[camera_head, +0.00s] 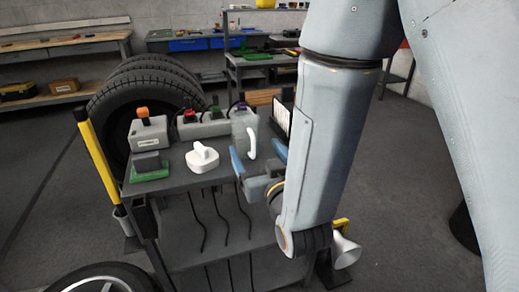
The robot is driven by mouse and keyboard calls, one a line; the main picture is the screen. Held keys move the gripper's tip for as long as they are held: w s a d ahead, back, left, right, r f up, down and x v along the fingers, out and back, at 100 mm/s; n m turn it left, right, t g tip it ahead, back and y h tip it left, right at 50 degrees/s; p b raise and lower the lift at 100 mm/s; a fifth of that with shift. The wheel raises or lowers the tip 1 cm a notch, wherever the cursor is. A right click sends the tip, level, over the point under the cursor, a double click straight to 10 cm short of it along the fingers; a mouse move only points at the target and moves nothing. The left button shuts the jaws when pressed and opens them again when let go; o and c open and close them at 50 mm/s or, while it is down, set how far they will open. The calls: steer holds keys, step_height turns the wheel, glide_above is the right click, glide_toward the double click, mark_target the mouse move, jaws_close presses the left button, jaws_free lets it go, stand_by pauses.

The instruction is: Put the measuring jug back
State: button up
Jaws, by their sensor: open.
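The measuring jug appears to be the upright grey vessel with a white curved handle (239,127). It stands on the dark top of a cart (175,185), near its right end. My gripper (259,153) is open, with its two blue fingers spread just in front of the jug's handle side. The handle shows between the fingers in the picture. I cannot tell whether a finger touches the jug. Part of the cart's right side is hidden behind my arm.
A white knobbed object (202,157) sits left of the jug. A grey box with an orange knob (148,131), a green-based block (149,167) and a grey control box (200,124) share the top. A yellow post (97,144) stands left; a white funnel (346,251) is low right.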

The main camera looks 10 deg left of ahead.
steer(key=shift+p+v, duration=1.25)
steer(key=shift+p, duration=1.2)
